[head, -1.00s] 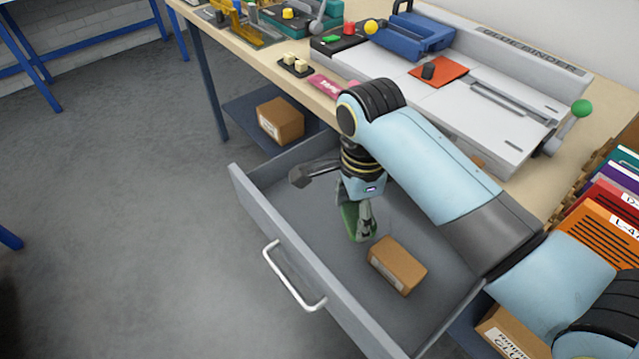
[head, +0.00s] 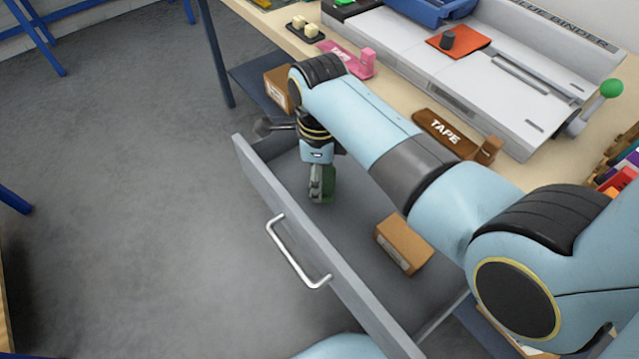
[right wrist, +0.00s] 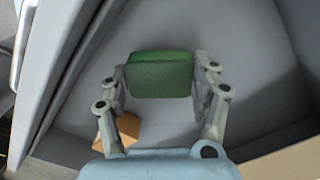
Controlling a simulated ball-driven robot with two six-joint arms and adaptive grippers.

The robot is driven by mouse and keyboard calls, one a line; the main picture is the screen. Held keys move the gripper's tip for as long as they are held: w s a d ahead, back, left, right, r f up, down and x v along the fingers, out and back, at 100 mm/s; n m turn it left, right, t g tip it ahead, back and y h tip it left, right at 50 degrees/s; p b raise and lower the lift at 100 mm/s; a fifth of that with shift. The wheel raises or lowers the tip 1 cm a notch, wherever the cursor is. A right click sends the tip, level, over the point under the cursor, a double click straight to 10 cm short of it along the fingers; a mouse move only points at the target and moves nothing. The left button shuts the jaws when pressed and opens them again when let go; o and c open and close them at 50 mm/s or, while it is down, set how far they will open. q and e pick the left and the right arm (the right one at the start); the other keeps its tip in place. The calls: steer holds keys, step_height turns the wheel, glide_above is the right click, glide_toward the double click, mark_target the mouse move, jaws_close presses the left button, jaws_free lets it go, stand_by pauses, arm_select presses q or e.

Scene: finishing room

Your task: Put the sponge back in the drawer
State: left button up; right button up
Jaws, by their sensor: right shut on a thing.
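The green sponge (head: 329,182) is between the fingers of my right gripper (head: 320,190), inside the outline of the open grey drawer (head: 290,252). In the right wrist view the sponge (right wrist: 160,75) is a green block with my right gripper's fingers (right wrist: 160,88) shut on its two sides. The grey drawer floor shows behind it. I cannot tell whether the sponge touches the floor. My left gripper is not in view.
A brown box (head: 403,245) lies in the drawer, apart from the sponge; drawer floor between them is clear. The workbench above holds a tape box (head: 445,133), a pink stapler-like item (head: 350,60) and a white binder machine (head: 470,80).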

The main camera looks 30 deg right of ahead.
step_height(320, 180, down, 3)
steer(key=shift+s+r, duration=0.1)
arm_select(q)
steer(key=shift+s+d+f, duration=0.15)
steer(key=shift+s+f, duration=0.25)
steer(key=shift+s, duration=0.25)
arm_select(e)
steer(key=o, duration=1.1)
steer(key=shift+f, duration=0.2)
steer(key=shift+r, duration=0.3)
arm_select(q)
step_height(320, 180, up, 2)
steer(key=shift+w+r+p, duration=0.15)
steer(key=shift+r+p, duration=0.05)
steer(key=shift+p, duration=0.75)
arm_select(e)
step_height(320, 180, up, 12)
steer(key=shift+f, duration=0.15)
